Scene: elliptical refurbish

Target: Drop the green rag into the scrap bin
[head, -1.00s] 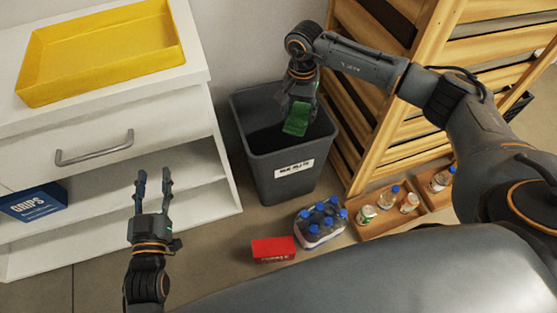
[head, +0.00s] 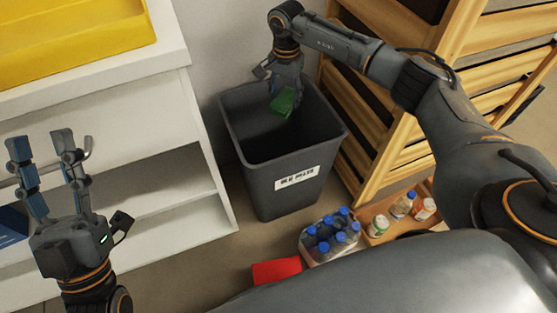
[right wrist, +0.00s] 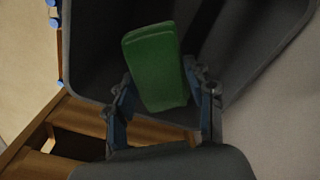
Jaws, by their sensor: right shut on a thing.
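The green rag (head: 286,102) is held in my right gripper (head: 285,92), over the back part of the mouth of the dark grey scrap bin (head: 284,190). In the right wrist view the rag (right wrist: 155,66) sits between the two fingers of the gripper (right wrist: 163,100), with the bin's dark inside (right wrist: 95,60) behind it. The bin stands upright on the floor with a white label on its front; the label is too small to read surely. My left gripper (head: 52,165) is open and empty in front of the white cabinet at the left.
The white cabinet (head: 120,75) carries a yellow tray (head: 70,38). A wooden slatted rack (head: 440,60) stands right of the bin. On the floor are a pack of blue-capped bottles (head: 330,238), a red box (head: 277,271) and a wooden crate (head: 372,212) with bottles.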

